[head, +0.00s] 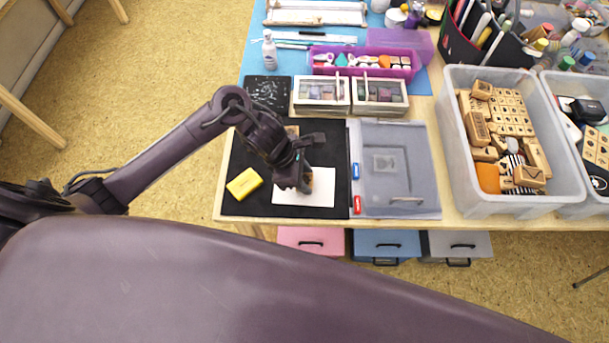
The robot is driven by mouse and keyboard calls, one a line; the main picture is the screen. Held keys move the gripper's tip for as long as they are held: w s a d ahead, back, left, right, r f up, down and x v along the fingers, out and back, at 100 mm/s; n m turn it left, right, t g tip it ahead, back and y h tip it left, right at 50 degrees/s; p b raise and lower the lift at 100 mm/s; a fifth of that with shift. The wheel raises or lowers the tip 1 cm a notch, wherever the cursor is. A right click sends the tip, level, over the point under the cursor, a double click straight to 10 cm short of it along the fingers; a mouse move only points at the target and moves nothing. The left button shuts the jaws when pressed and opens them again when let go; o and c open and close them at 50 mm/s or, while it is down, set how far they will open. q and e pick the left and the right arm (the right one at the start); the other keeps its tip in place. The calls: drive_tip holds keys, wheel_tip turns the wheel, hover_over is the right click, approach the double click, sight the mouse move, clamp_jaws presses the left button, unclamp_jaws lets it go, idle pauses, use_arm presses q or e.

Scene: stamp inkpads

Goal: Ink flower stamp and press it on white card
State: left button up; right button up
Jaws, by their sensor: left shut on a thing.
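My left gripper (305,180) is shut on a small wooden stamp (308,187), mostly hidden by the fingers. The gripper and stamp are over the white card (320,197), which lies on the black mat (237,207). I cannot tell whether the stamp touches the card, and its flower face is hidden. Two inkpad boxes with clear lids, the left one (321,108) and the right one (379,108), stand at the mat's back edge. My right gripper is not in view.
A yellow sponge (244,183) lies left of the card. A grey tray (399,192) with a red and a blue piece beside it is to the right. Further right stands a clear bin (451,140) of wooden stamps. A purple tray (362,51) and a white bottle (269,50) stand behind.

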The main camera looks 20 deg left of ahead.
use_arm(q)
drive_tip(key=shift+s+f, duration=0.1)
drive_tip(key=shift+f, duration=0.05)
idle(0.6)
drive_tip(key=shift+b, duration=0.3)
idle(0.4)
drive_tip(key=shift+r, duration=0.65)
drive_tip(key=shift+r+p, duration=0.15)
drive_tip(key=shift+p, duration=0.2)
drive_tip(key=shift+r+p, duration=1.45)
drive_tip(key=shift+r, duration=1.2)
